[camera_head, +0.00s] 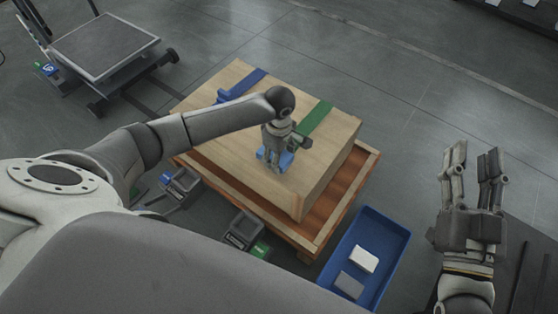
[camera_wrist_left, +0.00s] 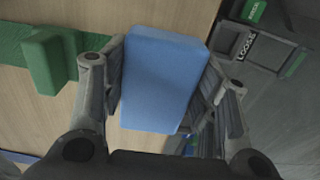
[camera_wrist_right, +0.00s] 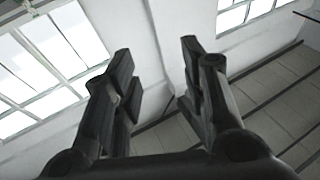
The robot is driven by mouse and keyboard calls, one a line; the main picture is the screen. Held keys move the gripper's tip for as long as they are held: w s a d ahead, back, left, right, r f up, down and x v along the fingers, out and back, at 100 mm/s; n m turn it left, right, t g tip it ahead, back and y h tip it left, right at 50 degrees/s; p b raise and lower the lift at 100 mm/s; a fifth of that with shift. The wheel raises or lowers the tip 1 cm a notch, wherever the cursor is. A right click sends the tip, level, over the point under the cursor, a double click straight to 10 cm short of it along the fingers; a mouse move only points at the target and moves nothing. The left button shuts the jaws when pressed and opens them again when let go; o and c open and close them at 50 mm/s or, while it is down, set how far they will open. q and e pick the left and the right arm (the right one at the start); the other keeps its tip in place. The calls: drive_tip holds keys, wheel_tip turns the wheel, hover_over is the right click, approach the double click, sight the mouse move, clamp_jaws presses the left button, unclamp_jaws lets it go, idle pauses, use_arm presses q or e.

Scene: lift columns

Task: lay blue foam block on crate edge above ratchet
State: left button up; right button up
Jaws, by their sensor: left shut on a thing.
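My left gripper (camera_head: 273,163) is over the top of the wooden crate (camera_head: 326,152), near its front edge. It is shut on a blue foam block (camera_head: 287,160). In the left wrist view the blue foam block (camera_wrist_left: 163,75) sits between both fingers, with the crate edge and floor to its right. A green strap (camera_head: 316,117) crosses the crate top, and a green block (camera_wrist_left: 46,62) rests on it beside the gripper. A dark unit with a LOCK label (camera_wrist_left: 244,42) lies beyond the edge; I cannot tell whether it is the ratchet. My right gripper (camera_head: 473,160) is open and empty.
A blue strap (camera_head: 250,81) crosses the crate, with another blue block (camera_head: 223,97) at its left end. The crate stands on a wooden pallet (camera_head: 276,222). Dark units (camera_head: 240,231) stand in front. A blue bin (camera_head: 398,238) holds a white block (camera_head: 364,259). A wheeled platform (camera_head: 104,45) stands back left.

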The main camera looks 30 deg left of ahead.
use_arm(q)
drive_tip(key=shift+f+b, duration=0.3)
drive_tip(key=shift+f, duration=0.7)
use_arm(e)
drive_tip(key=r+t, duration=0.1)
drive_tip(key=s+r+t+y, duration=0.1)
drive_tip(key=r, duration=0.1)
drive_tip(key=shift+s+a+r, duration=0.1)
drive_tip(key=shift+s+r, duration=0.05)
drive_tip(key=shift+r, duration=0.15)
use_arm(q)
drive_tip(key=shift+f, duration=0.1)
drive_tip(key=o, duration=0.7)
use_arm(e)
drive_tip(key=shift+f, duration=0.3)
